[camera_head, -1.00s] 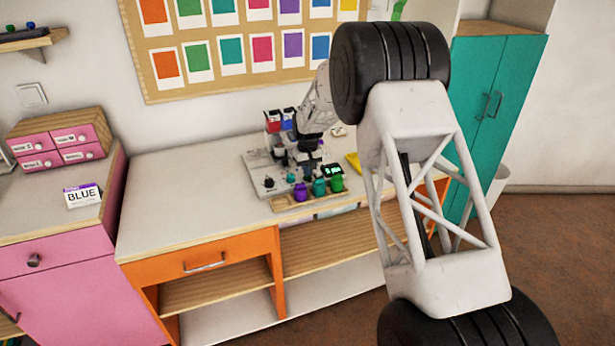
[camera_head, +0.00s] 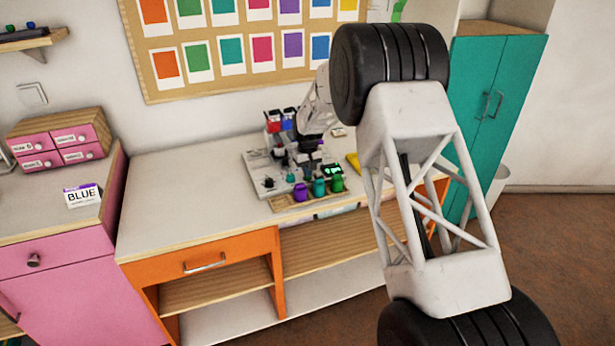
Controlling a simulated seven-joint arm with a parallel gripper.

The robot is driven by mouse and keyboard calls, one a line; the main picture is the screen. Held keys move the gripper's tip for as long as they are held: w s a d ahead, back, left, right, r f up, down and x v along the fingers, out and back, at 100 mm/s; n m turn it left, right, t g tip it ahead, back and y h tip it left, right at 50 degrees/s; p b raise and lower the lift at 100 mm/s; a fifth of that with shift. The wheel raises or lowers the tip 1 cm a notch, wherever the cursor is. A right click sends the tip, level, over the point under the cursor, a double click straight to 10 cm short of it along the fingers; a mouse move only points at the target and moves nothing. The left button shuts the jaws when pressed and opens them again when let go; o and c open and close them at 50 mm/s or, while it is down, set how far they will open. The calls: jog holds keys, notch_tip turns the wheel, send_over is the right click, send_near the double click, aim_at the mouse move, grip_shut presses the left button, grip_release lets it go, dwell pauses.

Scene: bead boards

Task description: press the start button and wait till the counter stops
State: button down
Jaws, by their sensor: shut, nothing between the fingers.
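A grey machine (camera_head: 258,170) stands on the white worktop. A small black display with green lit marks (camera_head: 333,170), which looks like the counter, sits at its right front; the marks are too small to read. My gripper (camera_head: 307,146) is over the right part of the machine, small and dark against dark parts. Its fingertips are hard to make out, and I cannot tell whether they touch anything. It appears shut and empty. I cannot pick out the start button; it may be hidden by my gripper or the machine's parts.
Purple (camera_head: 300,191), teal (camera_head: 319,187) and green (camera_head: 337,183) jars stand on a wooden strip before the machine. Red and blue containers (camera_head: 280,121) are above its back. A yellow item (camera_head: 354,162) lies to the right. The worktop's left part (camera_head: 180,190) is clear.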

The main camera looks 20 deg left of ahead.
jog(key=shift+r, duration=3.25)
jog(key=shift+d+r, duration=0.4)
jog(key=shift+r, duration=0.05)
jog(key=s+d+r+m, duration=0.1)
jog(key=s+d+r, duration=0.2)
jog(key=d+r, duration=0.45)
jog(key=s+d+r+m+t, duration=0.1)
jog(key=s+d+r, duration=0.35)
jog(key=d, duration=0.65)
jog(key=s+d+r+m, duration=0.1)
jog(key=s+d+r, duration=0.2)
jog(key=d+r, duration=0.5)
jog(key=s+d+r+m, duration=0.1)
jog(key=s+d+r, duration=0.2)
jog(key=s+d, duration=0.55)
jog(key=s+d+r+m, duration=0.2)
jog(key=s+d, duration=0.5)
jog(key=d, duration=0.2)
jog(key=s+d+f+m, duration=0.1)
jog(key=s+d, duration=0.3)
jog(key=s, duration=0.5)
jog(key=s+d+f+m+t, duration=0.1)
jog(key=s+d+f, duration=0.1)
jog(key=s+d, duration=0.3)
jog(key=s+d+f+m, duration=0.1)
jog(key=s+d, duration=0.4)
jog(key=s, duration=0.9)
jog(key=shift+f+t, duration=0.3)
